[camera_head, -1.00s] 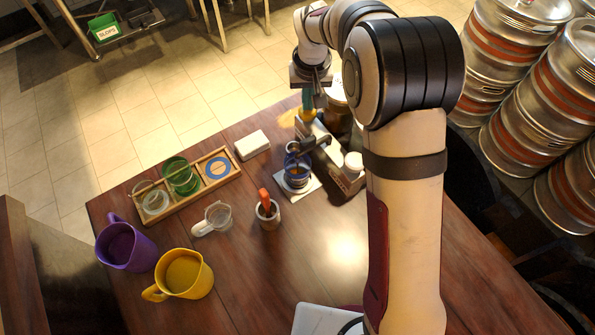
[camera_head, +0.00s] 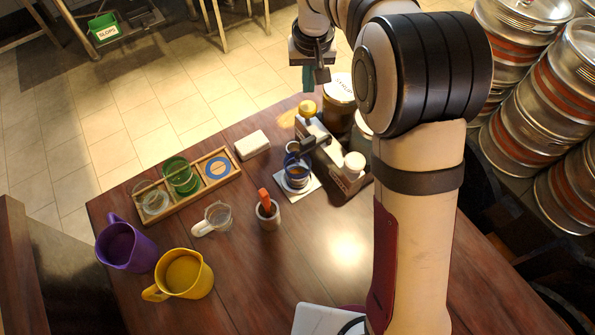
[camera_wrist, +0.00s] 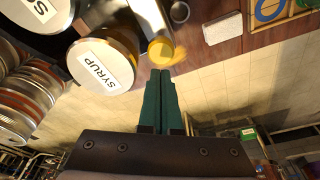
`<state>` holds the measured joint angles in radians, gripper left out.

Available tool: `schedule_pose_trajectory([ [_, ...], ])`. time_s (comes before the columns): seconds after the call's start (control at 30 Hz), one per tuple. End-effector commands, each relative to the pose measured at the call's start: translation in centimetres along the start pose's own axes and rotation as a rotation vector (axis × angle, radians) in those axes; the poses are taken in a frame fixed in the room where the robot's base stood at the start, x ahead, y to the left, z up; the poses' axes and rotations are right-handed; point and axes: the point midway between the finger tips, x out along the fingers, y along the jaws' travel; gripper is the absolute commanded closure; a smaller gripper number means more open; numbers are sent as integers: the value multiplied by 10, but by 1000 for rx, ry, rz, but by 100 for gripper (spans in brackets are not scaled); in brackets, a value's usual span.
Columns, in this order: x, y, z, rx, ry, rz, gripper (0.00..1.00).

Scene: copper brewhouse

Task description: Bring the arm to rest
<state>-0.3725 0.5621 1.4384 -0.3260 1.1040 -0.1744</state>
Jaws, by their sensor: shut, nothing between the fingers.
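My gripper (camera_head: 308,78) is at the top of the head view, raised beyond the far edge of the table, with its fingers pointing down. In the wrist view its two green fingers (camera_wrist: 161,100) lie side by side, shut, with nothing between them. The yellow-topped tap part (camera_head: 306,108) stands just below it in the head view and shows ahead of the fingertips in the wrist view (camera_wrist: 160,50). A dark jar with a SYRUP lid (camera_head: 340,88) stands close to the right; two SYRUP lids show in the wrist view (camera_wrist: 101,66).
Kegs (camera_head: 545,110) stand right.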

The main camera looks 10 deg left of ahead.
Motion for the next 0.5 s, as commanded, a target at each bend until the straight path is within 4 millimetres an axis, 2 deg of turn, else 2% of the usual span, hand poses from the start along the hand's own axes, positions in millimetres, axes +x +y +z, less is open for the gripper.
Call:
schedule_pose_trajectory([
  [0.2, -1, 1, 1, 3, 0, 0, 100],
  [0.27, -11, 8, 10, 29, -7, -2, 100],
  [0.37, -49, 35, 58, 154, -40, -10, 100],
  [0.4, -68, 47, 90, 229, -63, -17, 100],
  [0.47, -90, 61, 145, 346, -97, -28, 100],
  [0.5, -100, 65, 182, 422, -121, -38, 100],
])
